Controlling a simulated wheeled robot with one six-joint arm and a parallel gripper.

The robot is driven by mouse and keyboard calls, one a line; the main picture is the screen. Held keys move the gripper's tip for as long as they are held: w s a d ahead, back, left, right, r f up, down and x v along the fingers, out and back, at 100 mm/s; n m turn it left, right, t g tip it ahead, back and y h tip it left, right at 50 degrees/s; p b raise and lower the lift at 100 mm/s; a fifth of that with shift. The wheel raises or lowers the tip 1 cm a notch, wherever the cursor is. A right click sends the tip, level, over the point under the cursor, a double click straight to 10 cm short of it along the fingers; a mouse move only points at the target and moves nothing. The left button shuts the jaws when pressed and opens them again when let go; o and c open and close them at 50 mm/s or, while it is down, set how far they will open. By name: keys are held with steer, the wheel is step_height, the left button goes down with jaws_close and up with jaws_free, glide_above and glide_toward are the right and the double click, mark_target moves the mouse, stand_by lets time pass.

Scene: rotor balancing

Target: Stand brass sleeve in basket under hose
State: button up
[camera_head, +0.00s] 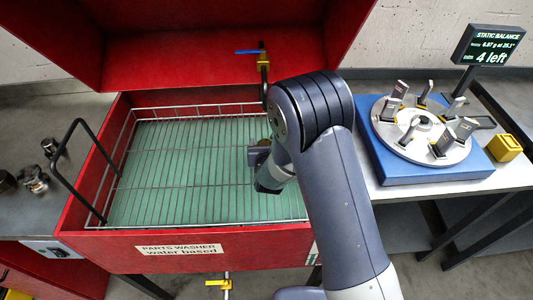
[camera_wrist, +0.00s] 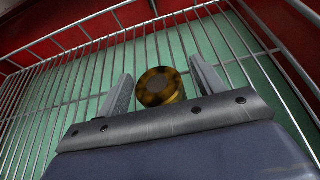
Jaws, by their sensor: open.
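The brass sleeve (camera_wrist: 161,87) is a short, dark-mottled golden cylinder, seen nearly end-on in the wrist view. It sits between the two open fingers of my gripper (camera_wrist: 158,90), with a gap showing to each side. Wire bars of the basket (camera_wrist: 55,90) are around and behind it. In the head view the sleeve (camera_head: 264,142) is mostly hidden by my arm. My gripper (camera_head: 262,165) is inside the right part of the wire basket (camera_head: 205,108). The hose (camera_head: 264,85) hangs dark from a brass valve at the back right of the washer.
The red parts washer (camera_head: 85,200) has its lid (camera_head: 200,60) raised behind the basket. A black handle (camera_head: 72,150) rises at the basket's left. A blue balancing stand (camera_head: 425,170) is on the right table. Metal parts (camera_head: 33,180) lie at left. The basket's left and middle are clear.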

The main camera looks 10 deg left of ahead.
steer(key=b+v, duration=0.1)
steer(key=v, duration=1)
steer(key=shift+f, duration=0.1)
steer(key=shift+c, duration=0.3)
stand_by(0.8)
